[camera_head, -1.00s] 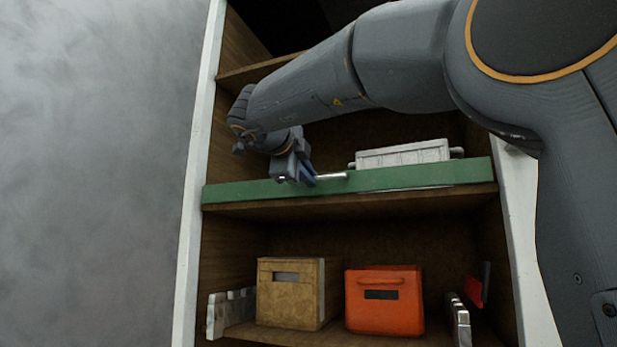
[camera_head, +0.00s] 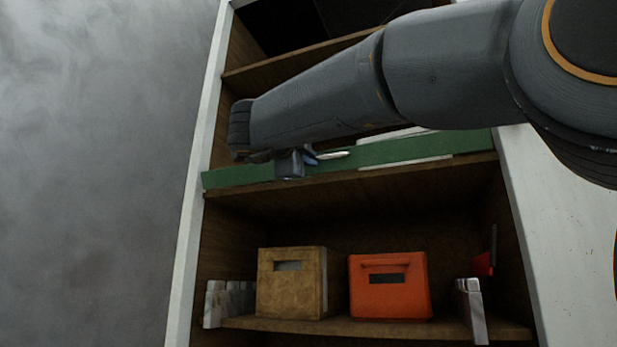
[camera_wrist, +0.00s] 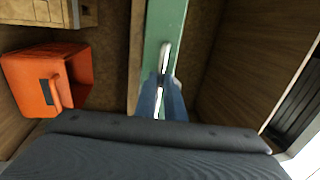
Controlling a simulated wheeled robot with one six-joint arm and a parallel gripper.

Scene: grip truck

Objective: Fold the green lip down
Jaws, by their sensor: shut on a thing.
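The green lip (camera_head: 392,151) is a long strip along the front edge of the upper shelf in the head view. It also runs up the middle of the wrist view (camera_wrist: 165,22). A pale metal handle (camera_head: 334,155) sits on the lip near its left half. My gripper (camera_head: 312,158) is at this handle, and its blue fingers (camera_wrist: 162,98) are shut on it in the wrist view. The lip appears tilted in the head view. My arm hides part of the shelf behind it.
The shelf below holds a tan box (camera_head: 290,285), an orange bin (camera_head: 389,287) and pale upright blocks (camera_head: 228,303) at the sides. A white thing (camera_head: 405,133) behind the lip is mostly hidden. White side panels (camera_head: 190,240) frame the shelves.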

